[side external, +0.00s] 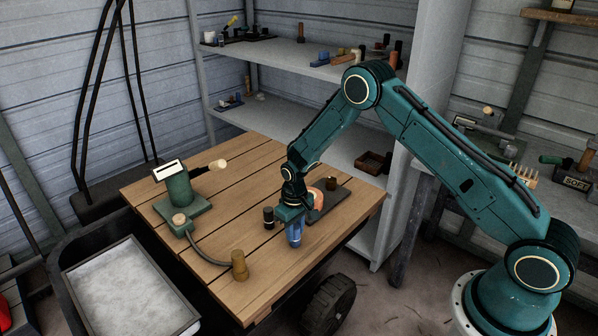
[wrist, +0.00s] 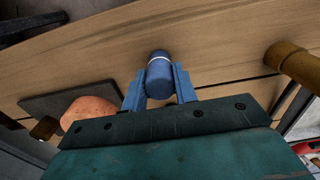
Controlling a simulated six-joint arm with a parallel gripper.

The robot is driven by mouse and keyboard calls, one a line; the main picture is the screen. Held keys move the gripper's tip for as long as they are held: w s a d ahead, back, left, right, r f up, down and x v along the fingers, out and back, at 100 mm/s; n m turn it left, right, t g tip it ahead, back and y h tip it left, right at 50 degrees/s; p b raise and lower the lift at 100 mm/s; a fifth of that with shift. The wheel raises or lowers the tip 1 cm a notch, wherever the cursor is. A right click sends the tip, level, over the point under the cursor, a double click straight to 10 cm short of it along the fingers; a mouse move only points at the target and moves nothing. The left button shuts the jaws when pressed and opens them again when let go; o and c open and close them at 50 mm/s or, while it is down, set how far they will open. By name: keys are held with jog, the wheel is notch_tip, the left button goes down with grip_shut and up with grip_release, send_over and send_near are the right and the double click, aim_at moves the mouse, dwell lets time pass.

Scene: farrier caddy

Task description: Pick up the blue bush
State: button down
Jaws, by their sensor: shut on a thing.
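In the side external view my gripper (side external: 294,234) points down over the front right part of the wooden table. There the bush is hard to tell apart from the blue fingers. I cannot tell whether the bush touches the table or is held above it.
A dark cylinder (side external: 268,217) stands just left of my gripper. A dark plate (side external: 330,197) with an orange-brown piece lies behind it. A green pedestal device (side external: 180,190) and a brass-coloured cylinder (side external: 239,265) stand left on the table (side external: 262,165).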

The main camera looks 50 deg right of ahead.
aim_at(295, 227)
jog(key=shift+r, duration=1.2)
jog(key=shift+r, duration=2.25)
